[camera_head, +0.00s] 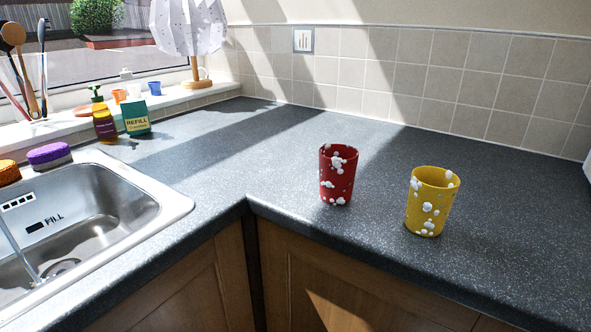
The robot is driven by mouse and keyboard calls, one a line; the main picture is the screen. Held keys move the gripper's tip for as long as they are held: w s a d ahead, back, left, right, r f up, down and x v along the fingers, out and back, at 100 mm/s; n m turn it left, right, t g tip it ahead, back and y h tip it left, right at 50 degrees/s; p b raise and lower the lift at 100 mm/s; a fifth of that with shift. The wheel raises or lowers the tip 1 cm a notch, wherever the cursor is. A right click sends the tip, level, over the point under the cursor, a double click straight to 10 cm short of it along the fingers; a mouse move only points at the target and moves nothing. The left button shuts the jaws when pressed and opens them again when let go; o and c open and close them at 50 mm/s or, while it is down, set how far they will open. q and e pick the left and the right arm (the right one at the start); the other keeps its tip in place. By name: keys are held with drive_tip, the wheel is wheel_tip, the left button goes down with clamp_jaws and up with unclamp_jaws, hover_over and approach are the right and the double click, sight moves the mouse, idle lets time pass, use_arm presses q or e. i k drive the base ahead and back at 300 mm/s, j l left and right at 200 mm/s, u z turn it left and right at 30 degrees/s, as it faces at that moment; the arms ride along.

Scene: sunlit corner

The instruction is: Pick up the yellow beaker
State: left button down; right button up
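The yellow beaker (428,210) stands upright on the dark speckled counter, right of centre, close to the front edge. White blobs cover parts of its side and rim. A red beaker (337,178) with similar white blobs stands upright to its left and slightly farther back, apart from it. Neither of my grippers shows in the head view.
A steel sink (172,208) is at the left. Yellow bottle (104,122), green refill pack (137,118) and purple sponge (49,155) are near the window sill. A white-shaded lamp (188,28) stands behind. The counter (265,155) around the beakers is clear.

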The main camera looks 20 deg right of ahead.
sight(433, 190)
drive_tip(key=i+l+z, duration=0.15)
drive_tip(key=z, duration=1.25)
drive_tip(key=k+l+z, duration=0.15)
drive_tip(key=z, duration=0.25)
drive_tip(key=k, duration=0.1)
